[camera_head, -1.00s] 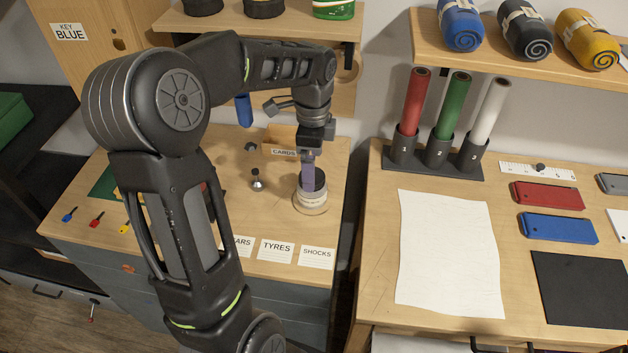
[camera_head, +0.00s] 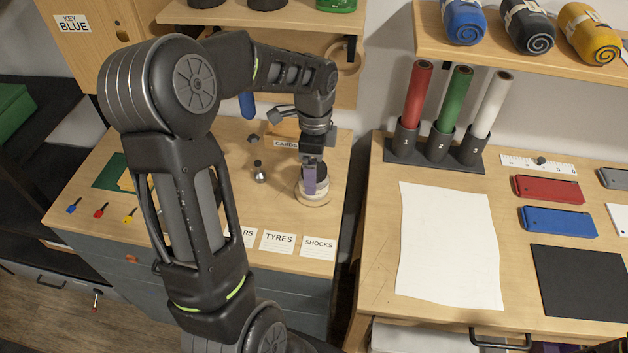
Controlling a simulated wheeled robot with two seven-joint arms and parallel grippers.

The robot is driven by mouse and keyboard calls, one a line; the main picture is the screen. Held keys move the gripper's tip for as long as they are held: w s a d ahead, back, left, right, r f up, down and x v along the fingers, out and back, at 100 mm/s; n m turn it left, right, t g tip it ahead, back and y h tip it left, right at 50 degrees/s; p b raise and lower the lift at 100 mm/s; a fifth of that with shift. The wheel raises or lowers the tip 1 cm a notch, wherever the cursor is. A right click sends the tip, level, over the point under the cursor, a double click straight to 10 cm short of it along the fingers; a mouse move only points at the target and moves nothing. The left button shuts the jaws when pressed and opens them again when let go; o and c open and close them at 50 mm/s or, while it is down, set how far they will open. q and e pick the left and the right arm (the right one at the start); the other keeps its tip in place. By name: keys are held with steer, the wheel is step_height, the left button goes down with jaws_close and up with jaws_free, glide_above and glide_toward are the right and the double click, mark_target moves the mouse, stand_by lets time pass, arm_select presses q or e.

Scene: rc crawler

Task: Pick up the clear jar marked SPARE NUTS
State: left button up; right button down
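A small round jar (camera_head: 320,187) with a dark top or contents and a pale lower part stands at the right of the left-hand worktop, on or within a pale round base (camera_head: 314,201). Its marking is too small to read. My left gripper (camera_head: 311,181) points down at the jar.
A small metal-and-black object (camera_head: 260,172) stands left of the jar. A CARDS holder (camera_head: 284,143) is close behind. TYRES (camera_head: 278,242) and SHOCKS (camera_head: 318,246) labels lie in front. A shelf (camera_head: 270,20) hangs above. A gap separates the right-hand bench (camera_head: 375,250).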

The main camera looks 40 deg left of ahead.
arm_select(q)
step_height(320, 180, down, 4)
steer(key=shift+s+f+p, duration=0.1)
steer(key=shift+f+p, duration=0.05)
steer(key=shift+p, duration=0.3)
steer(key=c, duration=1.5)
